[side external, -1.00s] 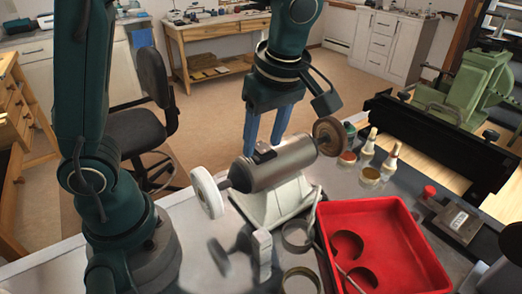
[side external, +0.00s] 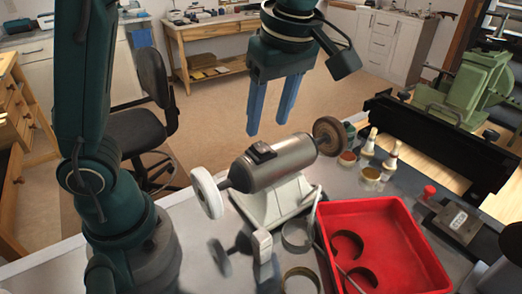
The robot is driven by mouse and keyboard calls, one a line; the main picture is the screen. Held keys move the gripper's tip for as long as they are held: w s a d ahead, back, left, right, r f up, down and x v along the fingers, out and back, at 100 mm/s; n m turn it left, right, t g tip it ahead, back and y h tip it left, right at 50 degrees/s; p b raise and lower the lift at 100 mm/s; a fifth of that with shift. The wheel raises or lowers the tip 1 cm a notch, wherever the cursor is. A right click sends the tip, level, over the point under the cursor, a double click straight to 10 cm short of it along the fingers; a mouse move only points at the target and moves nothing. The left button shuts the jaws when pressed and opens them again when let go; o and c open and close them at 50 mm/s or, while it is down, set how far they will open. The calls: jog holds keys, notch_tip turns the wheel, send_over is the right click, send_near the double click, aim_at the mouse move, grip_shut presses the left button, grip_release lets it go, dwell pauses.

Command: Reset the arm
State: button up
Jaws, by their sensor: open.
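My gripper (side external: 269,128) has two blue fingers that point down, spread apart with nothing between them. It hangs in the upper middle of the side external view, above and behind the bench grinder (side external: 274,165) in the picture. A gap shows between the fingertips and the grinder body. The grinder is a grey motor with a white wheel (side external: 208,193) at its left end and a brown wheel (side external: 330,136) at its right end. It stands on a pale base on the workbench.
A black and green machine (side external: 468,90) is at the right. A black chair (side external: 140,128) stands on the floor behind the bench.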

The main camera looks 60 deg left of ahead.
jog(key=shift+a+r, duration=0.1)
jog(key=shift+r, duration=0.05)
jog(key=s+f+m+t+h, duration=0.1)
jog(key=s+m, duration=0.2)
jog(key=m, duration=0.2)
jog(key=s+a+f+m+t+h, duration=0.1)
jog(key=s+f+m+t, duration=0.1)
jog(key=m, duration=0.4)
jog(key=s+a+f+m+t+h, duration=0.1)
jog(key=s+m+t, duration=0.1)
jog(key=s+m, duration=0.2)
jog(key=shift+s+f+m, duration=0.2)
jog(key=shift+f+m, duration=0.05)
jog(key=shift+m, duration=0.45)
jog(key=shift+w+r+m+t, duration=0.1)
jog(key=shift+w+m+t, duration=0.2)
jog(key=shift+m, duration=0.5)
